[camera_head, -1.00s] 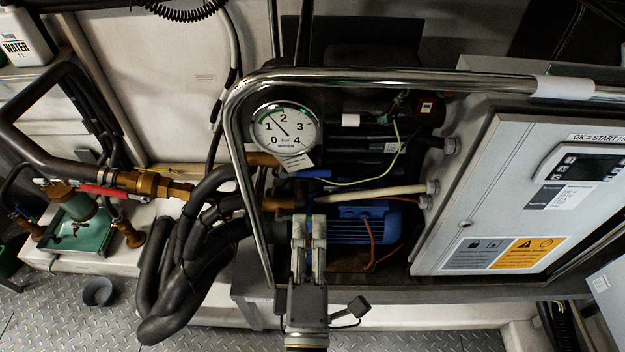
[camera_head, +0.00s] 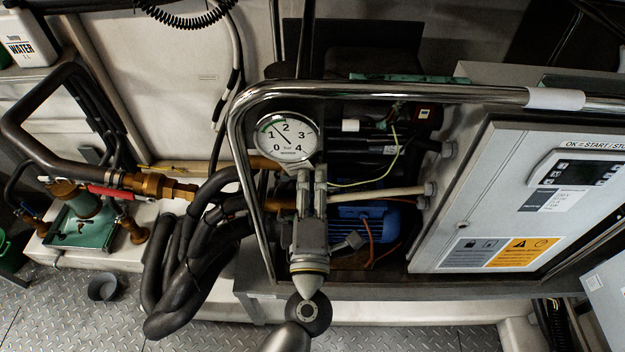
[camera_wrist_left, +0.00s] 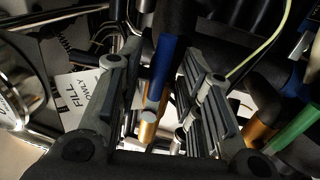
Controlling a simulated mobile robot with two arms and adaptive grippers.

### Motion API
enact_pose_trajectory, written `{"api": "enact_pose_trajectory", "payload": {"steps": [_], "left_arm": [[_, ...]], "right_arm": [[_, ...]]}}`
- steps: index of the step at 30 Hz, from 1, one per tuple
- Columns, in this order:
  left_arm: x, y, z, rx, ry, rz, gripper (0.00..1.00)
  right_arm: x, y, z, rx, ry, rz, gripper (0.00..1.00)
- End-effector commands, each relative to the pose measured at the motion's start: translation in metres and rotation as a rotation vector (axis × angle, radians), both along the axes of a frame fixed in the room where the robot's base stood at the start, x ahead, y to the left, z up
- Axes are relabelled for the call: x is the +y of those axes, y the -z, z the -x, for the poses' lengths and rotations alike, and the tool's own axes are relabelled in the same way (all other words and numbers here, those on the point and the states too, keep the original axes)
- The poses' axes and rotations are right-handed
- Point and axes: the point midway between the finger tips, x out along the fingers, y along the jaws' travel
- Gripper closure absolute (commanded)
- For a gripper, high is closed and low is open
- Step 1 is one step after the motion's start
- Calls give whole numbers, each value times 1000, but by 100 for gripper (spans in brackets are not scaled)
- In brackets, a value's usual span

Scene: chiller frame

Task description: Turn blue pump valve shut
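The blue pump valve handle (camera_wrist_left: 160,70) shows in the left wrist view as a blue lever with a pale end, lying between the two fingers. My left gripper (camera_head: 311,174) reaches up in front of the pump in the head view, its fingertips just below the gauge. It also shows in the left wrist view (camera_wrist_left: 158,95), with its fingers apart and gaps on both sides of the handle. In the head view the gripper hides the handle. I cannot tell how deep the handle sits between the fingers. My right gripper is not in view.
A round pressure gauge (camera_head: 286,136) stands close above the fingertips. A chrome rail (camera_head: 400,90) runs over and left of the pump. The blue pump motor (camera_head: 365,222) is right of the gripper. Black hoses (camera_head: 180,265) lie left, and a grey control cabinet (camera_head: 490,200) stands right.

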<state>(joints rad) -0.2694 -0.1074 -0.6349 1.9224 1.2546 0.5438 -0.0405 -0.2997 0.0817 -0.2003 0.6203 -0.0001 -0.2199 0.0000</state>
Motion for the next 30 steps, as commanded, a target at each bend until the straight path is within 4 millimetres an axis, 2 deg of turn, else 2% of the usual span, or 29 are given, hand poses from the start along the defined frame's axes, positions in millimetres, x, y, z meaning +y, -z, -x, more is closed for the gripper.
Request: {"api": "enact_pose_trajectory", "payload": {"steps": [1,7,20,30], "left_arm": [[0,0,0,0,0,0,74],[0,0,0,0,0,0,99],[0,0,1,1,1,-10,100],[1,5,1,3,3,-165,100]], "right_arm": [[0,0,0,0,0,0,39],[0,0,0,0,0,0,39],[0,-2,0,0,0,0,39],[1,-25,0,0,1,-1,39]]}}
